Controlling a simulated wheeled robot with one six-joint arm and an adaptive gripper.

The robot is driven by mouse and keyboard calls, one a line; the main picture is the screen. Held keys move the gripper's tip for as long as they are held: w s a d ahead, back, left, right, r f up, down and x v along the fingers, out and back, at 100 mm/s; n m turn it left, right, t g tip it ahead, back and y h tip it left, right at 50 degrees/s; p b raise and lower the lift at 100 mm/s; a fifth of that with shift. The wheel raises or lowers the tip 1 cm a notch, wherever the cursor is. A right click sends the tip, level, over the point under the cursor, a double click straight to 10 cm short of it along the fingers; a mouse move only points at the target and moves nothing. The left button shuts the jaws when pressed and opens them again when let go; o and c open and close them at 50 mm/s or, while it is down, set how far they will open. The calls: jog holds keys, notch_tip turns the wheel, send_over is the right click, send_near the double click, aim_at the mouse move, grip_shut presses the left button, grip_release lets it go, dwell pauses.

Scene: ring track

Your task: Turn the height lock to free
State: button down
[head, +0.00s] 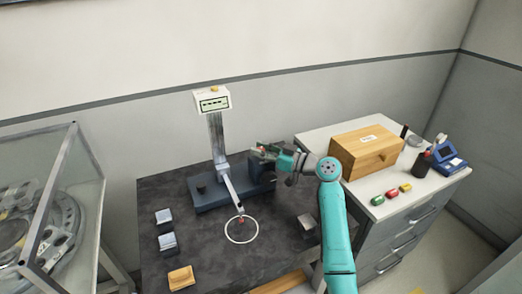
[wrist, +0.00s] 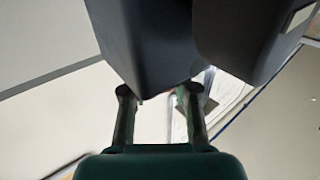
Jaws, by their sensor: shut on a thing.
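A measuring stand has a blue-grey base (head: 212,196), a metal column (head: 216,135) and a white display head (head: 211,101). A dark housing (head: 262,173) stands at the base's right end; large dark blocks (wrist: 155,40) fill the top of the wrist view. My gripper (head: 259,151) is at the top of this housing, coming from the right. In the wrist view my gripper (wrist: 158,93) has its fingertips just below the dark blocks, shut on a small part, apparently the height lock. That part is mostly hidden, and its setting cannot be read.
A slanted metal arm (head: 231,190) reaches toward a white ring (head: 241,229) on the dark table. Small blocks (head: 168,241) lie at the left. A glass case (head: 70,200) stands far left. A wooden box (head: 364,152) is on the white cabinet at right.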

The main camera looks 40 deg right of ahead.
jog(key=shift+n+g+y, duration=0.5)
jog(key=shift+n+y, duration=0.2)
jog(key=shift+y, duration=0.6)
jog(key=shift+f, duration=0.1)
jog(key=c, duration=0.9)
grip_release()
jog(key=shift+o, duration=0.2)
jog(key=v, duration=1.2)
